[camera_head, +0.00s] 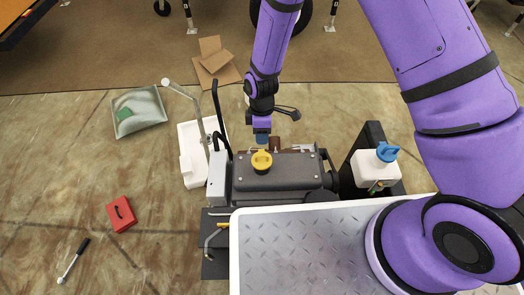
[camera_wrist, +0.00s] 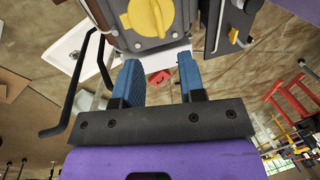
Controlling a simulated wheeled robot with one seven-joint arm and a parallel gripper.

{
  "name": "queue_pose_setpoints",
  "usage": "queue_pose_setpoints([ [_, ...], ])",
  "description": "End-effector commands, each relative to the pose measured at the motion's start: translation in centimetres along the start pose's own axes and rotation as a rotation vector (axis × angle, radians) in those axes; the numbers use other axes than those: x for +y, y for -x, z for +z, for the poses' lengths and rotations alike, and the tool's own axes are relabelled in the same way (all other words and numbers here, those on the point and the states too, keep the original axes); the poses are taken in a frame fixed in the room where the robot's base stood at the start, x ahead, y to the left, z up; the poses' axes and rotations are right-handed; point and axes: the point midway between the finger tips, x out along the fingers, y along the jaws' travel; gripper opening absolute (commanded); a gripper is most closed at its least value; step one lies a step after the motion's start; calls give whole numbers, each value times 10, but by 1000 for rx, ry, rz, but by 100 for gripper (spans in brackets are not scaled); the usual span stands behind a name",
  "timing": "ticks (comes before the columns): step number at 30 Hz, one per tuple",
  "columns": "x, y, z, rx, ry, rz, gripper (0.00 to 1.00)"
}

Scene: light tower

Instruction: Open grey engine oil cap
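The grey engine (camera_head: 285,172) stands in the middle of the head view. A round yellow cap (camera_head: 262,160) with a raised grip bar sits on its top; it also shows at the top of the wrist view (camera_wrist: 150,16). I cannot make out a separate grey cap. My gripper (camera_head: 262,143) points down just behind the yellow cap in the head view. In the wrist view its blue fingers (camera_wrist: 161,75) are apart with nothing between them. The cap lies beyond the fingertips; I cannot tell the exact gap.
A black bent handle (camera_head: 219,120) rises left of the engine. A white jug with a blue cap (camera_head: 376,165) stands to its right. A metal tread plate (camera_head: 310,245) lies in front.

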Motion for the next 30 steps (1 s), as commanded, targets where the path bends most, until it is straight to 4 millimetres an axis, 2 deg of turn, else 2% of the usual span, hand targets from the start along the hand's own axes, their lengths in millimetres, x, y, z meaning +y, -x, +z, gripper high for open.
queue_pose_setpoints([
  [6,0,-41,0,-2,-1,-3,37],
  [12,0,-68,0,-1,-1,-1,37],
  [18,0,-81,0,0,0,0,37],
  [27,0,-83,0,0,-1,1,37],
  [28,0,-83,0,0,-1,1,32],
  [30,0,-83,0,0,-1,1,16],
])
